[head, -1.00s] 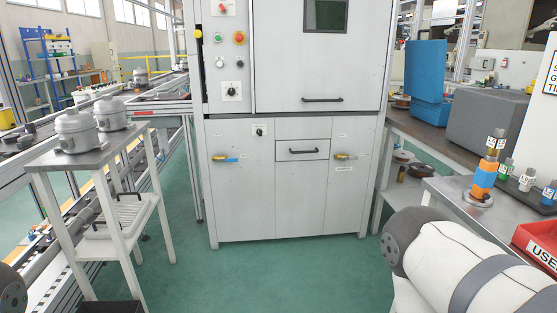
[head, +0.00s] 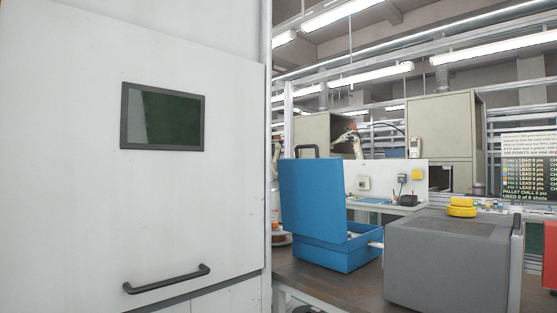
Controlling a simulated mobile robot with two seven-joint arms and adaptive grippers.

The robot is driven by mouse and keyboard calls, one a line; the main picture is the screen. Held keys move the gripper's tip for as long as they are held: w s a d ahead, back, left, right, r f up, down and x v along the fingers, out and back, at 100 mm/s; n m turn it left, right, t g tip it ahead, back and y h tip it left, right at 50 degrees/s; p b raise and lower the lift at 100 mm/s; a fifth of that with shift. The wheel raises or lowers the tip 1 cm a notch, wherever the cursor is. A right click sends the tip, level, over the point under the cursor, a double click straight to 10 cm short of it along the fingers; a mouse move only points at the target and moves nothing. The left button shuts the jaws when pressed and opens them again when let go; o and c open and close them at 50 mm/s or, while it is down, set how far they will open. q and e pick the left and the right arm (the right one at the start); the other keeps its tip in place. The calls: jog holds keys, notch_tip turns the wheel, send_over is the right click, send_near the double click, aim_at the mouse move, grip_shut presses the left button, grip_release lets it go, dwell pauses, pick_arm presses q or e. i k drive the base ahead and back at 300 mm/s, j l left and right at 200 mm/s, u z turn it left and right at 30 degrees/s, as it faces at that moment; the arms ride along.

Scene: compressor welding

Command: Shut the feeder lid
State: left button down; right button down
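The feeder looks to be the blue box (head: 322,250) on the dark bench to the right of the white cabinet. Its blue lid (head: 312,210) stands upright, raised at the left side of the box, with a dark handle at its top edge. The box's inside is mostly hidden from this height. Neither of my grippers shows in the head view, so their state and their distance from the lid cannot be seen.
A large white cabinet (head: 70,150) with a dark window and a black bar handle (head: 167,279) fills the left half. A grey box (head: 450,258) stands close to the right of the blue box. A bare strip of bench (head: 335,288) lies in front.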

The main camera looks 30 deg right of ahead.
aim_at(312, 190)
jog(key=i+u, duration=0.2)
jog(key=u, duration=0.25)
jog(key=i+l+u, duration=0.2)
jog(key=u, duration=0.3)
jog(key=i+l+u, duration=0.15)
jog(key=u, duration=0.3)
jog(key=i+l+u, duration=0.15)
jog(key=l+u, duration=0.15)
jog(key=u, duration=5.5)
